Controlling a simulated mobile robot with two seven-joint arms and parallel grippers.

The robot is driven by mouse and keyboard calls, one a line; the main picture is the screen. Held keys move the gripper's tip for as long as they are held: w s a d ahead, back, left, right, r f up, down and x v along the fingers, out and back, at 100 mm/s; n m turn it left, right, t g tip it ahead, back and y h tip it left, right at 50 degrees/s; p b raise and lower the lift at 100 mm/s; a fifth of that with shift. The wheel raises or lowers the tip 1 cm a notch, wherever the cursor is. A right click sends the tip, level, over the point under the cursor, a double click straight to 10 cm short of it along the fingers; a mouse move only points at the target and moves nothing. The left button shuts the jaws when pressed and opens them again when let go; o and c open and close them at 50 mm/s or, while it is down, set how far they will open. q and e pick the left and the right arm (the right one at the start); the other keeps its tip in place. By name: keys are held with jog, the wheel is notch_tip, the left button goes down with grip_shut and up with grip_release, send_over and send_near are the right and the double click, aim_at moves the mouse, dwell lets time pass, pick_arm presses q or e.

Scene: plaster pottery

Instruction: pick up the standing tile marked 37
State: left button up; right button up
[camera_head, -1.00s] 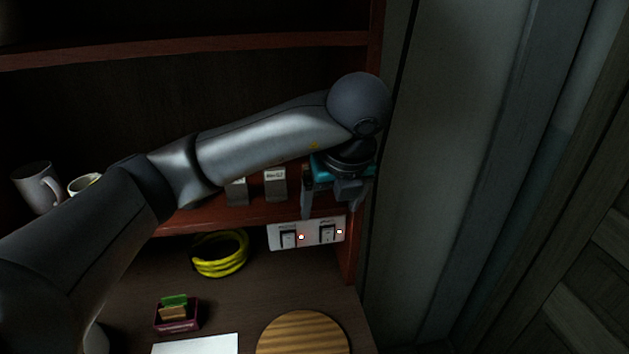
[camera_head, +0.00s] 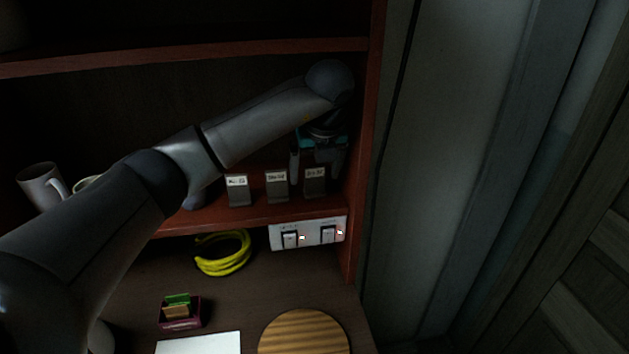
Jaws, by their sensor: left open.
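Three small dark standing tiles with pale marked tops are on the red-brown shelf: a left tile (camera_head: 238,193), a middle tile (camera_head: 277,190) and a right tile (camera_head: 314,187). Their marks are too small and dim to read, so I cannot tell which is 37. My left gripper (camera_head: 316,168) is open, pointing down, at the right end of the shelf. In the picture it is just above and partly behind the right tile, with its fingers to either side; I cannot tell whether it touches. My right gripper is not in view.
The cabinet's side wall (camera_head: 363,150) is close right of the gripper. A mug (camera_head: 40,187) and a partly hidden cup (camera_head: 85,184) stand on the left. Below are a switch panel (camera_head: 309,245), yellow coil (camera_head: 224,266), small box (camera_head: 180,323), white sheet (camera_head: 200,343) and round wooden board (camera_head: 303,333).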

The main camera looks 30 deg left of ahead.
pick_arm(q)
jog(key=shift+x, duration=1.5)
jog(key=shift+d, duration=0.1)
jog(key=shift+c, duration=0.2)
grip_shut()
